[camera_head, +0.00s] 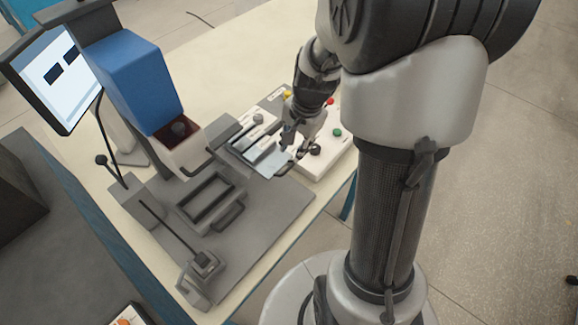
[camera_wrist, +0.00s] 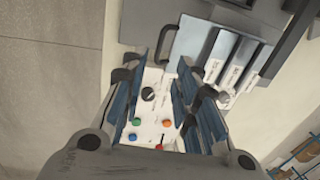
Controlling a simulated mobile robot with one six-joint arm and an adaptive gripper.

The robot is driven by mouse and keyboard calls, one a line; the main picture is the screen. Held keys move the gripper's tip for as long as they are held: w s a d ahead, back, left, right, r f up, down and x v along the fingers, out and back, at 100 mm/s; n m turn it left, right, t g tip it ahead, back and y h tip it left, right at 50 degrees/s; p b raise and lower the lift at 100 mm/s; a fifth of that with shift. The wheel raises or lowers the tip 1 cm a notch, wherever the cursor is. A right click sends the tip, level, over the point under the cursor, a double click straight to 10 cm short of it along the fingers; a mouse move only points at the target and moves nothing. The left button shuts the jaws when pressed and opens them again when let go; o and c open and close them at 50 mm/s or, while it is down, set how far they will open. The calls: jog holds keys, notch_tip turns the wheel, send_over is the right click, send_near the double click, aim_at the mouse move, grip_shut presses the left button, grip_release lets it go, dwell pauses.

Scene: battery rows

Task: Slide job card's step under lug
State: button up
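A slide plate (camera_head: 262,158) with several labelled bars sits at the right of the machine's grey base. It also shows in the wrist view (camera_wrist: 190,42), with a dark handle (camera_wrist: 163,46) at its left edge and white labels on its bars. My gripper (camera_head: 290,143) is by the handle end of the plate. In the wrist view my gripper (camera_wrist: 160,78) has its fingers apart, with nothing between them; the handle lies just beyond the fingertips. A screen (camera_head: 58,82) shows two dark blocks, too small to read. I cannot tell which part is the lug.
A white control box (camera_head: 325,158) with coloured buttons and a black knob stands right of the plate, under my gripper in the wrist view (camera_wrist: 152,112). A blue-topped press head (camera_head: 137,82) rises over a framed slot (camera_head: 207,199). A lever clamp (camera_head: 203,262) stands in front.

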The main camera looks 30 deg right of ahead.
aim_at(289, 168)
jog(key=f+b, duration=0.1)
jog(key=f, duration=0.2)
jog(key=w+f, duration=0.1)
jog(key=f, duration=0.2)
jog(key=f+b, duration=0.1)
jog(key=f, duration=0.2)
jog(key=shift+w+a+f+b, duration=0.3)
jog(key=shift+a, duration=0.05)
jog(key=shift+c, duration=0.2)
grip_shut()
